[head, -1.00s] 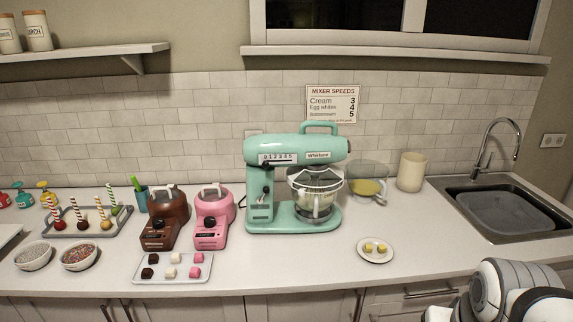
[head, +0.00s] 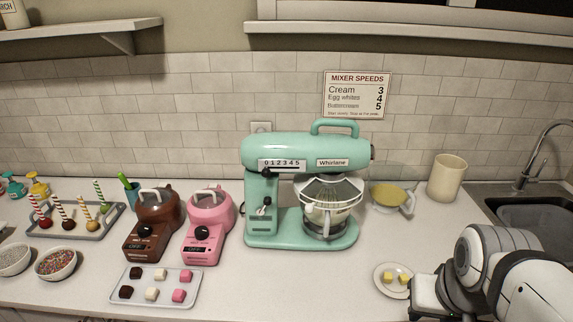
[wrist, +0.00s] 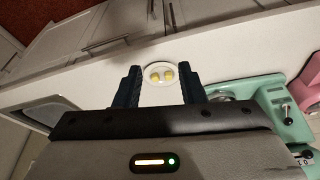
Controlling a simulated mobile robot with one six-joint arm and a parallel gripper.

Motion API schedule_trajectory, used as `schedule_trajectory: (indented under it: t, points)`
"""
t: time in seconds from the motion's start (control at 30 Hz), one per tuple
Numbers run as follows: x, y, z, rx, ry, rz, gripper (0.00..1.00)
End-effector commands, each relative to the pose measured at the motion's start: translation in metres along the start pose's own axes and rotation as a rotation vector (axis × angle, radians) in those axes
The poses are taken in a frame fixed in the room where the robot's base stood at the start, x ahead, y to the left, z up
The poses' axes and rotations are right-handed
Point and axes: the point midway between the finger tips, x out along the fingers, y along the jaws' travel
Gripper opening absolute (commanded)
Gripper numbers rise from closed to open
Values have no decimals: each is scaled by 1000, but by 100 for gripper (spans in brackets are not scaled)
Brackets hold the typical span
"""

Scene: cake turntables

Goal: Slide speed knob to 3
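The teal stand mixer (head: 300,155) stands at the middle of the counter in the head view. Its number strip (head: 282,164) reads 0 to 5, and the small dark speed knob (head: 266,174) sits just under the 0 end. In the wrist view the mixer (wrist: 258,88) is at the right, cut off by the edge, with part of the number strip at the lower right. My gripper (wrist: 160,85) is open and empty, apart from the mixer, with a plate visible beyond its fingers. In the head view my arm is at the lower right and the fingers cannot be made out.
A speeds card (head: 356,95) on the wall lists Cream 3, Egg whites 4, Buttercream 5. A lever (head: 266,203) is on the mixer's column. A plate with yellow cubes (head: 381,271) lies right of the mixer. A pink appliance (head: 197,250) stands close on its left.

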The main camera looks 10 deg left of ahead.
Motion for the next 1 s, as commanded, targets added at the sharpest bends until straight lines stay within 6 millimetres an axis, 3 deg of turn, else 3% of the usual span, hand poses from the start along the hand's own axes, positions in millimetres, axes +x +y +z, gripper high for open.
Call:
schedule_trajectory:
  t: [0.17, 0.27, 0.37, 0.5, 0.6, 0.7, 0.83, 1.0]
  points:
    - [4, -10, -12, -8, 34, -24, 42]
    - [13, -45, -40, -10, 115, -76, 42]
    - [23, -86, -82, -17, 246, -166, 42]
    - [31, -157, -140, 10, 453, -308, 42]
    - [33, -211, -167, 19, 572, -418, 42]
    - [35, -245, -195, 122, 727, -444, 42]
    - [33, -295, -210, 206, 890, -518, 42]
    - [31, -335, -211, 299, 1055, -558, 42]
